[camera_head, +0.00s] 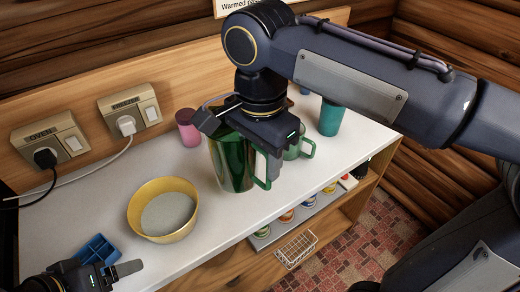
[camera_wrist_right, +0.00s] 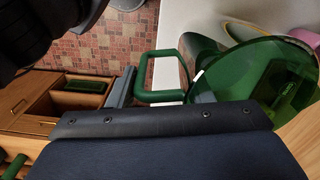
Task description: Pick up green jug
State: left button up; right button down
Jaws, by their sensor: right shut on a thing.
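The green jug (camera_head: 231,165) is a dark, glossy, see-through vessel at the middle of the white counter, upright, its handle on the right. My right gripper (camera_head: 245,135) is over its top, shut on it, and covers part of its rim. In the right wrist view the jug's round opening (camera_wrist_right: 250,75) is at the right, its green handle (camera_wrist_right: 157,76) at the centre, and a gripper finger beside the handle. I cannot tell if the base is touching the counter. My left gripper (camera_head: 112,272) is at the lower left, away from the jug; its jaw opening is unclear.
A yellow bowl (camera_head: 164,232) stands left of the jug, with a blue tray (camera_head: 96,251) farther left. A pink cup (camera_head: 188,128) is behind, a green mug (camera_head: 299,146) and teal cup (camera_head: 330,118) to the right. Wall sockets with plugged cords line the back. Shelves with jars are below the counter.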

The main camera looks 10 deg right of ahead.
jog(key=s+a+r, duration=0.1)
jog(key=s+r, duration=0.1)
jog(key=s, duration=0.4)
jog(key=shift+a+r, duration=0.2)
jog(key=shift+r, duration=0.2)
dwell(0.3)
dwell(0.4)
